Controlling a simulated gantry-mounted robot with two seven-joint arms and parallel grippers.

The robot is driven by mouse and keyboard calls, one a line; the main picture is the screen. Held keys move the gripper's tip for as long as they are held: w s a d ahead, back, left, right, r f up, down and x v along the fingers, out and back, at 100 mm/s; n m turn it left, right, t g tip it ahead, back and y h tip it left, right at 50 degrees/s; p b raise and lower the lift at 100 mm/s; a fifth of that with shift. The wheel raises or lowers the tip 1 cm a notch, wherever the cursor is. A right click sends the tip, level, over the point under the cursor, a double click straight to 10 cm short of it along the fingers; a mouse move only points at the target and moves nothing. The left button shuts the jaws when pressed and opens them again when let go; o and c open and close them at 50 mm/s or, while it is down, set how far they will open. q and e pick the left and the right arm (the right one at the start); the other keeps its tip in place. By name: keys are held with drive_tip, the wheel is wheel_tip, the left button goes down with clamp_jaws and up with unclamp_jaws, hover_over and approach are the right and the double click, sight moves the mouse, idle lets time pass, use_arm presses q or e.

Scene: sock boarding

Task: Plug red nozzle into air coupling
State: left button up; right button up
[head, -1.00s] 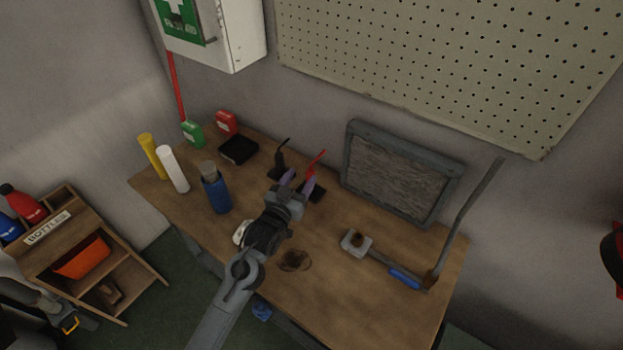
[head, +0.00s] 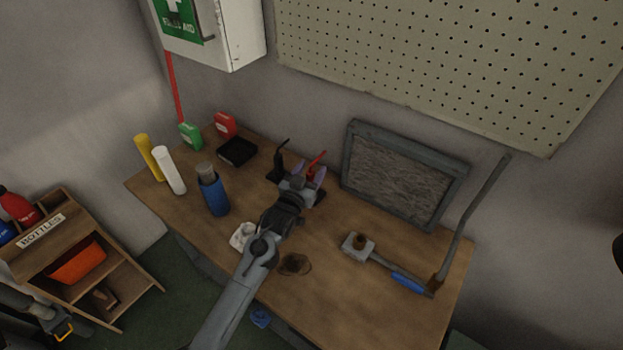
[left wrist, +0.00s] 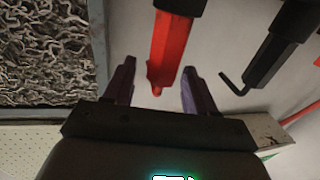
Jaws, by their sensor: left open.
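The red nozzle (head: 317,158) stands in a black holder towards the back of the wooden table. In the left wrist view the red nozzle (left wrist: 169,50) lies between the two purple fingers, with a gap on each side. My left gripper (head: 309,172) is open around the nozzle and does not clamp it. Its fingers also show in the left wrist view (left wrist: 158,66). A tool with a blue sleeve (head: 409,283) lies at the right of the table; I cannot tell whether it is the air coupling. My right gripper is not in view.
A black bent nozzle (head: 280,158) stands just left of the red one. A grey framed panel (head: 402,174) leans close on the right. A blue bottle (head: 213,194), a black tray (head: 237,151) and a grey block (head: 356,245) are also on the table.

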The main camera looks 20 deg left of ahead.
use_arm(q)
drive_tip(key=shift+w, duration=0.1)
drive_tip(key=c, duration=1)
clamp_jaws()
drive_tip(key=shift+r, duration=0.1)
